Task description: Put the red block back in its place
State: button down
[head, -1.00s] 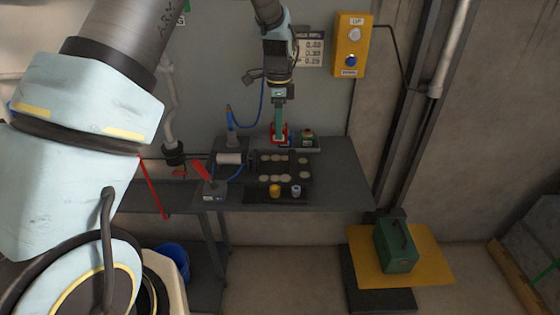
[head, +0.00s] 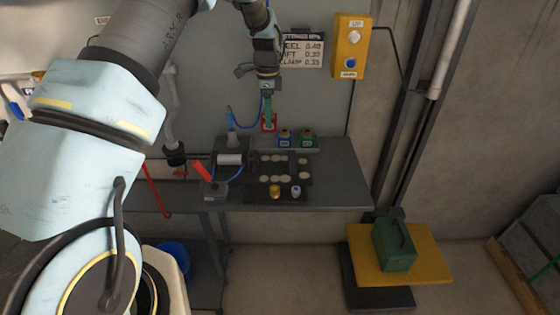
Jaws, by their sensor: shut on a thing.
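The red block (head: 269,123) is in the grip of my gripper (head: 268,115), which points down over the back of the bench. The block appears raised, a little up and left of the blue block (head: 284,138). A green block (head: 307,139) stands to the right of the blue one. Both seem to sit on a shallow tray (head: 317,148) at the back of the bench. The part of the tray below the red block is too small to make out clearly.
The dark bench (head: 345,180) holds a plate with several pale discs, a yellow cylinder (head: 275,191) and a red-handled device (head: 214,187). A blue-tipped upright tool (head: 231,130) stands left of the red block. The bench's right end is clear.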

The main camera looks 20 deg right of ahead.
jog(key=w+p, duration=0.1)
jog(key=w, duration=0.5)
jog(key=shift+w, duration=0.4)
jog(key=shift+f, duration=0.1)
dwell(0.5)
jog(key=shift+f+b, duration=2.6)
jog(key=shift+f, duration=2.6)
jog(key=shift+c, duration=0.2)
grip_release()
jog(key=shift+r, duration=0.1)
